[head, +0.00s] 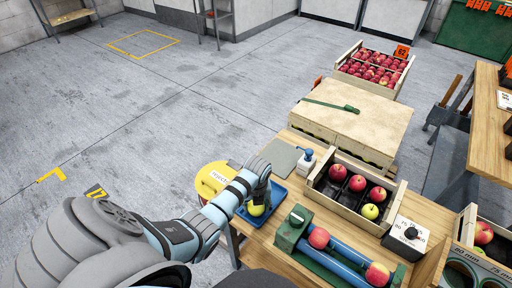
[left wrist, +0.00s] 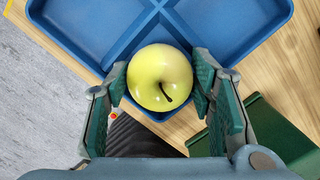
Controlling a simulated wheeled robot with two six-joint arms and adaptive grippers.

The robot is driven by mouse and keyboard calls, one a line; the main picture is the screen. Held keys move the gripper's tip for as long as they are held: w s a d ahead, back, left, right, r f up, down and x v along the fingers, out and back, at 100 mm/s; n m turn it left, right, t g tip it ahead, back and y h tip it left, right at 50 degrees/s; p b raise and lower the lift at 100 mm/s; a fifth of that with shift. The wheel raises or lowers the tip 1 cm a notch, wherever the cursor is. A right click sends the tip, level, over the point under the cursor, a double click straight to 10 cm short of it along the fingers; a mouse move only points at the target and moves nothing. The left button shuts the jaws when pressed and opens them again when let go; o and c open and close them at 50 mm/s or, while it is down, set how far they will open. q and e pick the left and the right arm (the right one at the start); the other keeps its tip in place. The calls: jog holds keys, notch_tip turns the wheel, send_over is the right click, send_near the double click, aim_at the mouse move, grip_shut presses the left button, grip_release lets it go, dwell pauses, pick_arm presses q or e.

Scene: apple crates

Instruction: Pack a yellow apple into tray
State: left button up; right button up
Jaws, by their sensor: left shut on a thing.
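A yellow apple (head: 256,209) sits between the fingers of my left gripper (head: 258,200). In the left wrist view the green-padded fingers of the left gripper (left wrist: 160,88) press on both sides of the yellow apple (left wrist: 160,78), stem showing. The apple is over the near corner of a blue divided tray (left wrist: 85,28), which also shows in the head view (head: 279,188). I cannot tell whether the apple touches it. A wooden crate (head: 376,225) to the right holds a dark cell tray (head: 355,198) with red apples and one yellow apple (head: 369,211). My right gripper is out of view.
A green and blue roller device (head: 345,255) with two red apples lies in front of the crate. A pump bottle (head: 305,162), a dial box (head: 407,238) and a yellow round container (head: 212,180) are nearby. Another crate (head: 470,235) stands at right. The floor at left is mostly clear.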

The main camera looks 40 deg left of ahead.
pick_arm(q)
jog(key=o, duration=1.3)
jog(key=r, duration=0.8)
jog(key=s+d+r, duration=0.1)
jog(key=r, duration=0.3)
